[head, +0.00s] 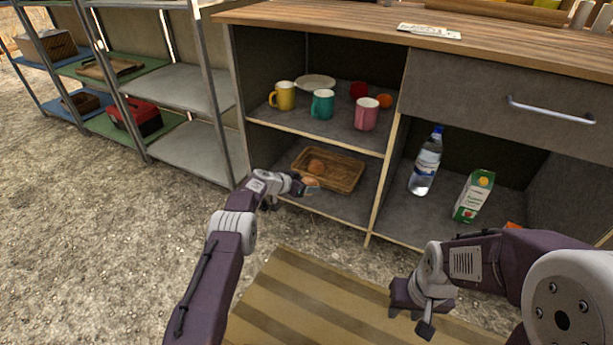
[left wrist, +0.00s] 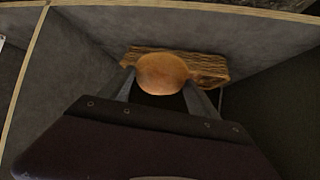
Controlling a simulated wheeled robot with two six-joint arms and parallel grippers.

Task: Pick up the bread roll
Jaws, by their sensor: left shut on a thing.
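My left gripper (head: 302,188) is shut on a round brown bread roll (head: 311,181), at the front of the lower left compartment. In the left wrist view the bread roll (left wrist: 163,73) sits between the two fingertips, with the wooden tray (left wrist: 210,66) behind it. In the head view the brown tray (head: 345,182) lies on the compartment floor, and another round brown item (head: 317,167), which looks like a roll, lies in it. My right gripper (head: 411,322) is empty, its fingers apart, above the striped mat at the lower right.
The shelf above holds a yellow mug (head: 283,96), a teal mug (head: 322,104), a pink mug (head: 367,114) and a plate (head: 315,82). A water bottle (head: 426,162) and a carton (head: 473,196) stand in the right compartment. A divider (head: 386,178) separates the compartments.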

